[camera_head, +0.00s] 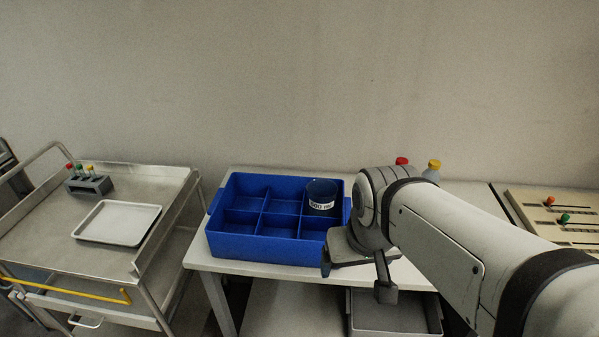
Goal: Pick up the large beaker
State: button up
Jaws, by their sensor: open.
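The large beaker (321,190) is a dark blue-tinted, see-through cup with a white label reading what looks like 500 ml. It stands upright in a back-right compartment of the blue divided crate (262,250). My gripper (355,281) is open and empty, with its two fingers spread apart. It is in front of the crate and to the right of the beaker, apart from the beaker. My arm hides part of the table and the crate's right side.
The crate stands on a white table (205,262). A red-capped bottle (401,161) and a yellow-capped bottle (432,172) stand behind my arm. A metal cart at left holds a white tray (119,222) and a tube rack (88,185). A grey bin (395,325) sits below.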

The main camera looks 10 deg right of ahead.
aim_at(321, 192)
jog(key=z, duration=2.4)
jog(key=k, duration=1)
jog(key=u, duration=1.9)
jog(key=i, duration=1)
jog(key=z, duration=0.05)
